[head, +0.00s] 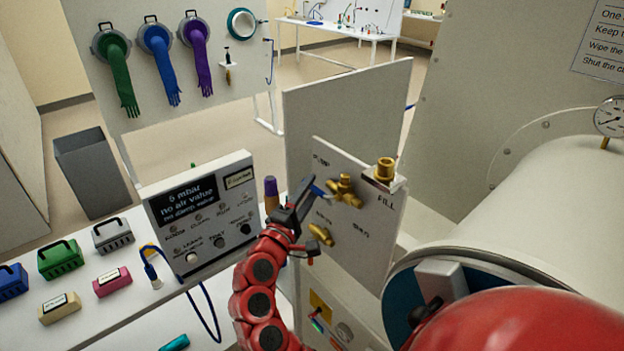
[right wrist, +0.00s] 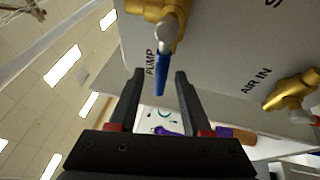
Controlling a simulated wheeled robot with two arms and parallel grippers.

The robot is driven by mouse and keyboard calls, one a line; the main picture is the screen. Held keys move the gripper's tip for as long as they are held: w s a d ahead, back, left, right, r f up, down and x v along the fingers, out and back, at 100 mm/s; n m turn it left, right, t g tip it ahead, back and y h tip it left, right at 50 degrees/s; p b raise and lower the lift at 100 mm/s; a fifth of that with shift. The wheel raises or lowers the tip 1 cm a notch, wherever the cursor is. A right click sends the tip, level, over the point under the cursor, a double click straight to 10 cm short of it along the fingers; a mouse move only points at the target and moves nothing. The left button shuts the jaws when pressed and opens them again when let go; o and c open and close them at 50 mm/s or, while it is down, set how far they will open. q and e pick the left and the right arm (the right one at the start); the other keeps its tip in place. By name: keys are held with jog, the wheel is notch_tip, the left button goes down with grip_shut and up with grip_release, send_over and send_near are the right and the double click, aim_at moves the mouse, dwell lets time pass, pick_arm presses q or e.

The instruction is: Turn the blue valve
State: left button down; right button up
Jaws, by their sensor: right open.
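The blue valve is a brass body (head: 345,188) with a blue lever (head: 320,191) on a white upright panel, beside the word PUMP. In the right wrist view the blue lever (right wrist: 160,76) hangs from the brass fitting (right wrist: 155,12) at the top. My right gripper (head: 308,191) is at the lever. Its open fingers (right wrist: 160,76) appear one on each side of the lever, with space between; I cannot tell how deep the lever sits between them. My left gripper is out of view.
A second brass valve (head: 320,235), marked AIR IN in the right wrist view, is lower on the panel. A brass FILL fitting (head: 385,169) stands on top. A display box (head: 203,212) is left of my arm; a large white cylinder (head: 520,195) is at the right.

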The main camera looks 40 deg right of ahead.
jog(key=shift+w+d+r, duration=0.1)
jog(key=shift+w+d, duration=0.25)
jog(key=shift+d, duration=0.3)
grip_shut()
dwell(1.0)
